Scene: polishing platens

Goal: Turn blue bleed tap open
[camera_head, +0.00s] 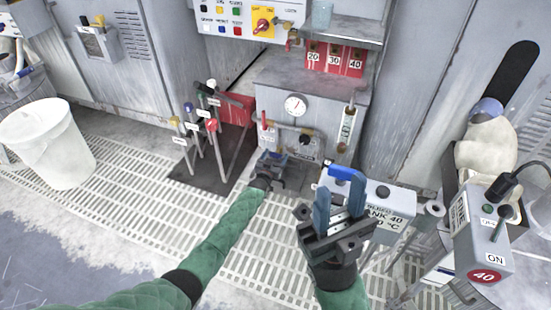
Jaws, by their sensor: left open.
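The blue tap handle (346,174) lies at the top of a grey box (385,193) whose partly covered label shows "TANK 40 °C". My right gripper (339,198) is in front of this box, with its two blue fingers apart and nothing seen between them. The handle shows just beyond the fingertips; I cannot tell whether they touch it. My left gripper (272,163) is open, farther off and to the left, low in front of the grey cabinet with the dial. My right gripper hides part of the box and its label.
Several levers with coloured tops (207,125) stand left of the cabinet (315,110). A white bucket (45,140) is at the far left. A switch box marked 40 (483,235) stands at the right. The grated floor (150,200) is clear at centre left.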

